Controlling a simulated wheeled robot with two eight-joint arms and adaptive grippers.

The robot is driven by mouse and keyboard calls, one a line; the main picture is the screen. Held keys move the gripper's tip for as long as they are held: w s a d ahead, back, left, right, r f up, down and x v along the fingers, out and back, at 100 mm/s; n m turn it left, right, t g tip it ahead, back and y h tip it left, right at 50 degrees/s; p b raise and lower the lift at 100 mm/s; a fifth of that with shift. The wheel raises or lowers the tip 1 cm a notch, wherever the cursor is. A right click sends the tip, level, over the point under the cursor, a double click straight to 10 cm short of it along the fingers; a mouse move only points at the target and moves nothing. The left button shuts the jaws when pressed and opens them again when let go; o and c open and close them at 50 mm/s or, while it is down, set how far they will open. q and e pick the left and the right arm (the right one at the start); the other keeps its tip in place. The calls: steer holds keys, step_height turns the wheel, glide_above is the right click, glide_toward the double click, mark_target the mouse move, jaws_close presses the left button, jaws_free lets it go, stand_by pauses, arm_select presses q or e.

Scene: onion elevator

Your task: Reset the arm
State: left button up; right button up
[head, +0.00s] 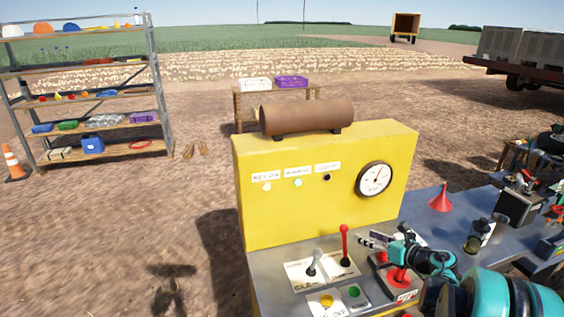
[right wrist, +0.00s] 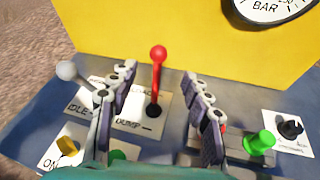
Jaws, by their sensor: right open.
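My right gripper (head: 372,239) reaches in from the lower right over the control panel, open and empty. Its two fingers also show in the right wrist view (right wrist: 160,90), with a gap between them. A red-knobbed lever (head: 345,240) stands upright on the "DUMP" plate, just left of the fingertips in the head view. In the right wrist view the red lever (right wrist: 158,75) appears in the gap between the fingers, which are not closed on it. A white-knobbed lever (head: 313,261) stands left of it on the "IDLE" plate. My left gripper is not in view.
A yellow panel (head: 300,210) with a gauge (head: 375,179) rises behind the levers. Yellow (head: 326,300) and green (head: 354,292) buttons sit in front. A green knob (right wrist: 262,142) lies right of the fingers. A red funnel (head: 441,199) stands on the bench at right.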

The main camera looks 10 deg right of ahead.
steer(key=s+a+r+m+t+h, duration=0.1)
steer(key=a+r+m+t+h, duration=0.25)
steer(key=r+m, duration=0.65)
steer(key=s+a+r+m+t+h, duration=0.15)
steer(key=r+m+h, duration=0.35)
steer(key=r+m, duration=0.55)
steer(key=s+a+f+m+g+y, duration=0.2)
steer(key=s+a+f+m+g, duration=0.3)
steer(key=s+a+f+m, duration=0.3)
steer(key=s+a+f+m+g+y, duration=0.2)
steer(key=s+a+f+m+g, duration=0.4)
steer(key=s+a+f+m, duration=0.3)
steer(key=s+a+f, duration=0.2)
steer(key=s+f, duration=0.2)
steer(key=s, duration=0.2)
steer(key=shift+s+a+f, duration=0.15)
steer(key=shift+s, duration=0.2)
